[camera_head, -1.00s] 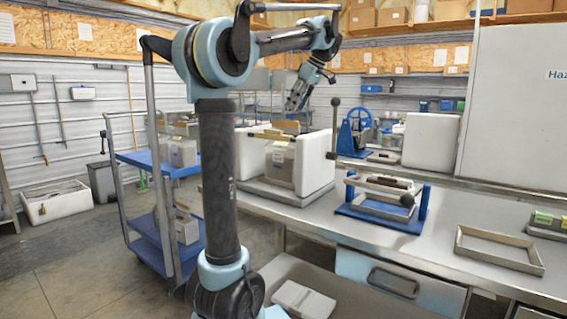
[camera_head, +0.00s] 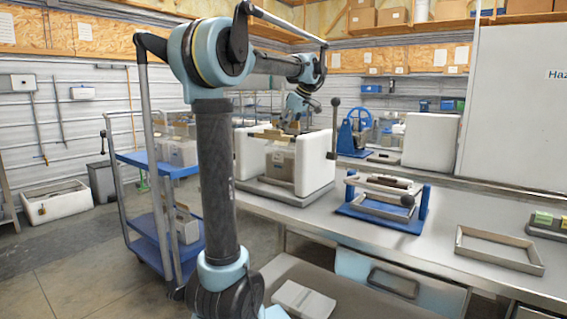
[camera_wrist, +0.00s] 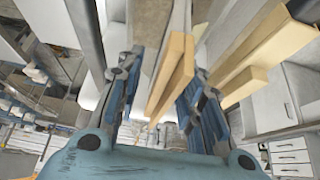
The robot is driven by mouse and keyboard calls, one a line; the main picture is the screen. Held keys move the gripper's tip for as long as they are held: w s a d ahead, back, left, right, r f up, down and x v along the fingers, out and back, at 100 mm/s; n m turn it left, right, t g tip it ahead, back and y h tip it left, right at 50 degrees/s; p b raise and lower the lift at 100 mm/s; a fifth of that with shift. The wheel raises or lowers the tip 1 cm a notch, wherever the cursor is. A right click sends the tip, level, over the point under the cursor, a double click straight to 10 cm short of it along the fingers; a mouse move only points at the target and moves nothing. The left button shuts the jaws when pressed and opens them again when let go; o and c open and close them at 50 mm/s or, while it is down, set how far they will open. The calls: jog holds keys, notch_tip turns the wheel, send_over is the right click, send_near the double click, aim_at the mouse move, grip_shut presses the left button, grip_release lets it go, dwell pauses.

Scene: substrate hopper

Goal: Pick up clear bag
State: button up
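A bag-like thing with grey-brown contents (camera_head: 280,163) stands upright between white blocks on the metal bench; I take it for the clear bag, though its clearness is hard to make out. Pale wooden bars (camera_head: 272,134) lie at its top. My gripper (camera_head: 295,122) is just above it, pointing down. In the wrist view my gripper (camera_wrist: 160,78) has its two blue-grey fingers spread apart. A pale wooden bar (camera_wrist: 178,75) shows between them, and a second wooden bar (camera_wrist: 265,52) lies to the right. A grey-brown surface (camera_wrist: 150,22) shows beyond the fingers. I see no finger contact.
White blocks (camera_head: 315,163) flank the bag closely. A black-knobbed lever (camera_head: 334,130) rises to the right. A blue-framed device (camera_head: 385,203) and an empty metal frame (camera_head: 500,250) are on the bench. A blue cart (camera_head: 160,165) stands left.

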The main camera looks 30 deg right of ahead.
jog(key=shift+w+f, duration=0.1)
jog(key=shift+f, duration=0.05)
grip_shut()
